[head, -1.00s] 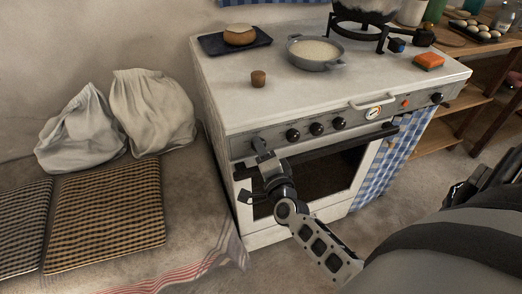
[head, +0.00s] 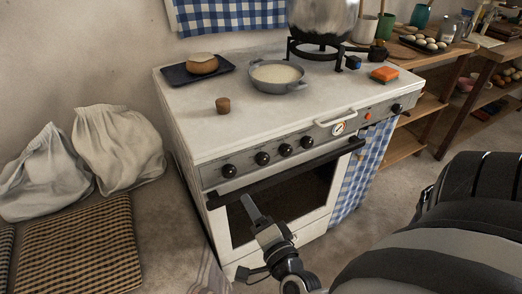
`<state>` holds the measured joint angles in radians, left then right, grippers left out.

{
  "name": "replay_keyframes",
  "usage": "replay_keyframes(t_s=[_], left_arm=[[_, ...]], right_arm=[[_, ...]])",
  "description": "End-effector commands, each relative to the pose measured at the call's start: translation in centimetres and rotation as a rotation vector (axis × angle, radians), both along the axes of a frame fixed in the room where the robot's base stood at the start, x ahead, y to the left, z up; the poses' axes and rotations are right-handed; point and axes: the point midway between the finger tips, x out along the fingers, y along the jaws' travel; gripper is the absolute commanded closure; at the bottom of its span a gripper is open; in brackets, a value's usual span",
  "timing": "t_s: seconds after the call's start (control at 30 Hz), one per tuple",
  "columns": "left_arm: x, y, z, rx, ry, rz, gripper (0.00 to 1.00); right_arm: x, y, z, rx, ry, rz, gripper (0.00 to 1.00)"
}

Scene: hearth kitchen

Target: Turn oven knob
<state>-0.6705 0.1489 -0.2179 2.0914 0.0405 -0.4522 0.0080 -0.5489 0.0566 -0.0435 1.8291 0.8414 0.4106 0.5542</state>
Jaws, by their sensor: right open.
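The white stove (head: 180,120) has a grey front panel with several black knobs in a row: a far-left knob (head: 229,170), a second knob (head: 262,158), a third knob (head: 285,150) and a fourth knob (head: 307,142). Another black knob (head: 397,107) is at the panel's right end. My right gripper (head: 252,208) is open and empty, in front of the oven door and below the left knobs in the picture. It appears apart from all knobs. The oven door (head: 221,223) is shut, its dark window partly hidden by the gripper. My left gripper is not in view.
A dark oven handle (head: 325,156) juts out below the knobs. A round dial (head: 338,128) and a light rail (head: 336,117) are at the panel's right. White sacks (head: 118,148) lie at left.

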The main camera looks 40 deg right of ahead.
Motion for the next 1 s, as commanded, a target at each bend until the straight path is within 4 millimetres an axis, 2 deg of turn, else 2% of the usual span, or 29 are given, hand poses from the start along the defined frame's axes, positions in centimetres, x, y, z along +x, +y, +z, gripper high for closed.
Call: replay_keyframes(t_s=[0.1,0.3,0.9,1.0], left_arm=[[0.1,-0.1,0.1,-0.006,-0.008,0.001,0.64],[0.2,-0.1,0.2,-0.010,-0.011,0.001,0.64],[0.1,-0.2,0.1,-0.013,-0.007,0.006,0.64],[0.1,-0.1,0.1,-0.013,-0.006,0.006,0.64]], right_arm=[[-2.1,0.5,-0.2,0.002,0.003,0.001,0.43],[-3.6,0.9,0.0,0.001,0.000,0.001,0.43],[-3.7,1.0,0.0,-0.002,0.000,0.004,0.43],[-3.3,2.4,0.1,-0.071,0.034,0.072,0.43]])
